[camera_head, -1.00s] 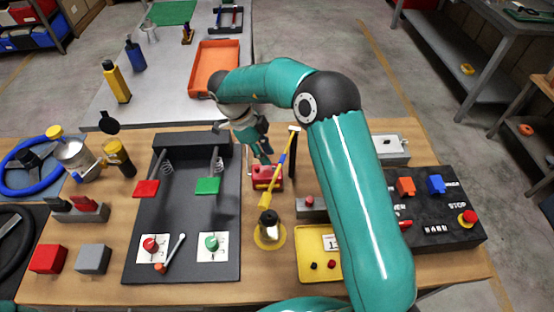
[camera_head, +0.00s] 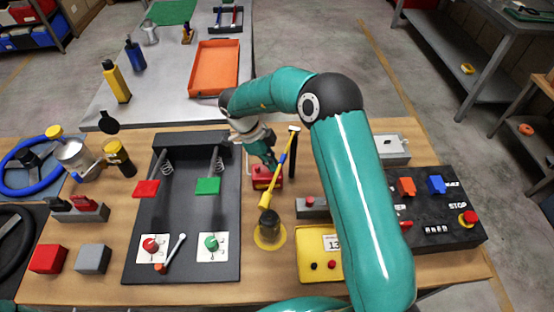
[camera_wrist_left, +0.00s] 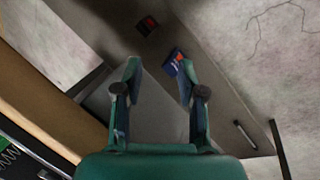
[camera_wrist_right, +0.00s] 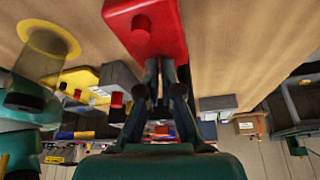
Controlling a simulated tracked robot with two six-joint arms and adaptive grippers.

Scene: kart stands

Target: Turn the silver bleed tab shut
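A small red unit (camera_head: 266,176) stands on the wooden bench beyond the yellow-handled tool. It fills the top of the right wrist view (camera_wrist_right: 150,28), with a red round stub on its face. I cannot make out the silver bleed tab; the fingers may hide it. My right gripper (camera_head: 272,166) reaches down at the red unit. In the right wrist view its fingertips (camera_wrist_right: 166,64) are close together against or just before the unit's lower edge. I cannot see whether anything is between them. My left gripper (camera_wrist_left: 160,75) is open and empty, away from the bench.
A yellow-handled tool (camera_head: 281,175) stands tilted just right of the red unit, above a dark cylinder (camera_head: 269,225). The black pedal board (camera_head: 140,262) lies left. A yellow box (camera_head: 310,260) and a black control panel (camera_head: 450,235) are right. An orange tray (camera_head: 214,70) lies behind.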

